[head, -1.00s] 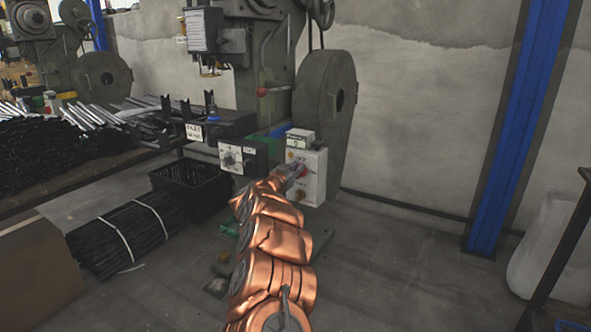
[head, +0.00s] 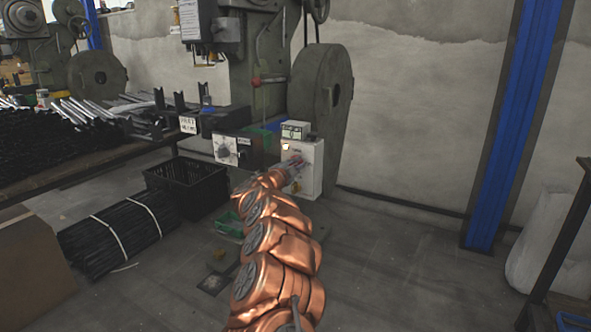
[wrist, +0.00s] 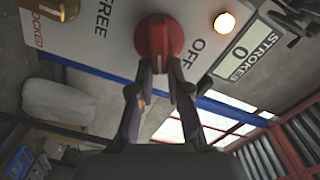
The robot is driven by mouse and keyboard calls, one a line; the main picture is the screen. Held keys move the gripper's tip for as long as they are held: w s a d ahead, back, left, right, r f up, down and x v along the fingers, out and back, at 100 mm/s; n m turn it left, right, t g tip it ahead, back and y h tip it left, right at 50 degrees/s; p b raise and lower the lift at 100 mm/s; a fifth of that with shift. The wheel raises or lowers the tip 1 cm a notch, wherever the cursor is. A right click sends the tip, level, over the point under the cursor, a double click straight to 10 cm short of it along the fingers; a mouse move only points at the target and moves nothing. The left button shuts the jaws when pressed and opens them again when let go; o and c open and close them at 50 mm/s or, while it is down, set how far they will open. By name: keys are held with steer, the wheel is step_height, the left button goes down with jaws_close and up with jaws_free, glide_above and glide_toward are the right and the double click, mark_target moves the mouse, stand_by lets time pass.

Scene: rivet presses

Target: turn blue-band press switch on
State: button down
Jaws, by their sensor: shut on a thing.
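The green-grey press (head: 262,65) stands ahead, with a pale switch box (head: 313,160) on its right side. In the wrist view the box's red rotary switch (wrist: 157,35) fills the upper middle. My gripper (wrist: 164,75) is shut on the red switch, its two fingertips at the switch's near part. An OFF label sits right of the switch; FREE and LOCKED labels are to its left. An orange lamp (wrist: 225,22) glows next to a stroke counter (wrist: 244,52) reading 0. In the head view my gripper (head: 293,166) partly hides the switch.
A dial box (head: 230,149) is left of the switch box. A black crate (head: 187,185) and bundled black rods (head: 118,228) lie on the floor at left. A blue column (head: 513,120) stands at right. Floor between press and column is clear.

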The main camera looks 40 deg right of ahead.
steer(key=shift+s+d+f+m+b, duration=0.1)
steer(key=shift+f+m+b, duration=0.1)
steer(key=shift+m+b, duration=0.55)
steer(key=shift+s+a+f+m+b, duration=0.1)
steer(key=shift+f+m+b, duration=0.3)
steer(key=shift+m, duration=0.6)
steer(key=shift+d+f+m+b, duration=0.1)
steer(key=shift+m+b, duration=0.65)
steer(key=shift+m, duration=0.1)
steer(key=c, duration=1.1)
jaws_free()
steer(key=shift+r, duration=0.1)
steer(key=shift+v, duration=6.1)
